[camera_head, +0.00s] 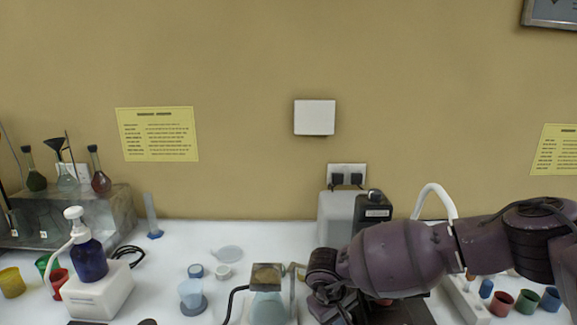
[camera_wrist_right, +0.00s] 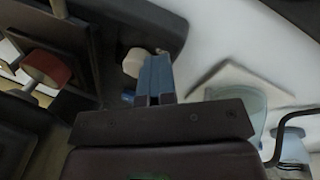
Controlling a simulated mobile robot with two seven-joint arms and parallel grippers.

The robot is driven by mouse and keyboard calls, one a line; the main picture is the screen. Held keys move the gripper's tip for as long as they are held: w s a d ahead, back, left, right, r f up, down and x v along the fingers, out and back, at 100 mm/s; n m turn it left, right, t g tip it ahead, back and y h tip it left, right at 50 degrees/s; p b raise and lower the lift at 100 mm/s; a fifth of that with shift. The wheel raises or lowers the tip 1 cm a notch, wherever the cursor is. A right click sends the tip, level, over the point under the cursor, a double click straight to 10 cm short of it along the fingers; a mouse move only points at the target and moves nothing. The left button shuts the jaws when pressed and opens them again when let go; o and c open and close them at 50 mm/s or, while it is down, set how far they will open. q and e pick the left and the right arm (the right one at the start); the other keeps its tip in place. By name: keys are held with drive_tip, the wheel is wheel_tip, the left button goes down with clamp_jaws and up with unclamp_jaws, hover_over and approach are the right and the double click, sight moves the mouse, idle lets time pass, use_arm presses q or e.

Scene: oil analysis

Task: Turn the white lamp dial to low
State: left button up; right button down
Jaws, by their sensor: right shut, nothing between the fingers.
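A white curved tube (camera_head: 437,195), which looks like the neck of the lamp, rises behind my right arm. The lamp's base and dial are hidden in the head view. My right arm comes in from the right, and its gripper is hidden below the dark wrist there. In the right wrist view my right gripper (camera_wrist_right: 155,78) has its blue fingers together and empty. A small white faceted knob (camera_wrist_right: 133,62) lies beside the fingertips, on the left; I cannot tell whether it is the lamp dial or whether they touch. My left gripper is not in view.
A glass beaker (camera_head: 268,309) stands left of my right wrist. A black container (camera_head: 370,214) stands behind my arm. A white rack (camera_head: 466,302) and several coloured cups are at the right. A blue pump bottle (camera_head: 90,261) stands at the left. Bare white table (camera_head: 190,238) lies at the back left.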

drive_tip(key=shift+w, duration=0.15)
drive_tip(key=shift+a, duration=0.15)
drive_tip(key=shift+s+a, duration=0.25)
drive_tip(key=shift+w+d+p+v, duration=0.1)
drive_tip(key=shift+d+p+v, duration=0.15)
drive_tip(key=shift+v, duration=0.6)
drive_tip(key=shift+w+d+p+v, duration=0.1)
drive_tip(key=shift+p+v, duration=0.1)
drive_tip(key=shift+v, duration=0.65)
drive_tip(key=shift+d+p+v, duration=0.15)
drive_tip(key=shift+p+v, duration=0.15)
drive_tip(key=shift+v, duration=0.4)
drive_tip(key=shift+d+p+v, duration=0.15)
drive_tip(key=shift+p+v, duration=0.1)
drive_tip(key=shift+v, duration=0.4)
drive_tip(key=shift+w, duration=0.15)
